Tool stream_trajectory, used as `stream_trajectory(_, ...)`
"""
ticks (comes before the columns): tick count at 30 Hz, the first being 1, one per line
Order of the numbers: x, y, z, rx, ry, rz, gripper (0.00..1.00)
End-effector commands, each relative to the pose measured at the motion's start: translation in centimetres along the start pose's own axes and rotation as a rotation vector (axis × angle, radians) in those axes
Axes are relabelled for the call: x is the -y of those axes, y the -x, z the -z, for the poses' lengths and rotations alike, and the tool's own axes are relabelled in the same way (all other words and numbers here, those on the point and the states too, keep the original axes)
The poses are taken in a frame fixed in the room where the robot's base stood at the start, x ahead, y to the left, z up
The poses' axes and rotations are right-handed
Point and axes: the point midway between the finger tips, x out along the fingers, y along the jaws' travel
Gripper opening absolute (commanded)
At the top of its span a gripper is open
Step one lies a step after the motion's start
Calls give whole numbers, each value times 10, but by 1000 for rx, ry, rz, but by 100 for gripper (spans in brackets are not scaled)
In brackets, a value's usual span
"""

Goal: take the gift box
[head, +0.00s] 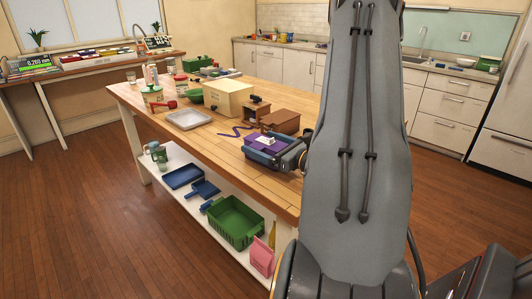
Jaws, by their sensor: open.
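A small purple box with a white piece on top (266,142), which looks like the gift box, is on the wooden table (218,147) near its front edge. My gripper (274,157) is open at the box's near right side, reaching in from the right. A dark finger seems to run along the box's near side. The far finger is hidden, and I cannot tell if the fingers touch the box. My arm covers the right end of the table.
Behind the box are a small wooden stand (255,110), a brown box (281,121) and a cream box (227,96). A green crate (235,222) is on the lower shelf.

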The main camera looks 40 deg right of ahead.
Motion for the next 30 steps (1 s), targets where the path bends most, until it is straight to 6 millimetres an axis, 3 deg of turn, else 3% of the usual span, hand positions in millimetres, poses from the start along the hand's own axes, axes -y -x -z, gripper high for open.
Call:
stream_trajectory(7, 0, -2, 0, 0, 0, 0, 92)
stream_trajectory(15, 0, -1, 0, 0, 0, 0, 48)
stream_trajectory(24, 0, -1, -2, 1, 1, 0, 48)
stream_trajectory(30, 1, -2, -15, 2, 4, 0, 48)
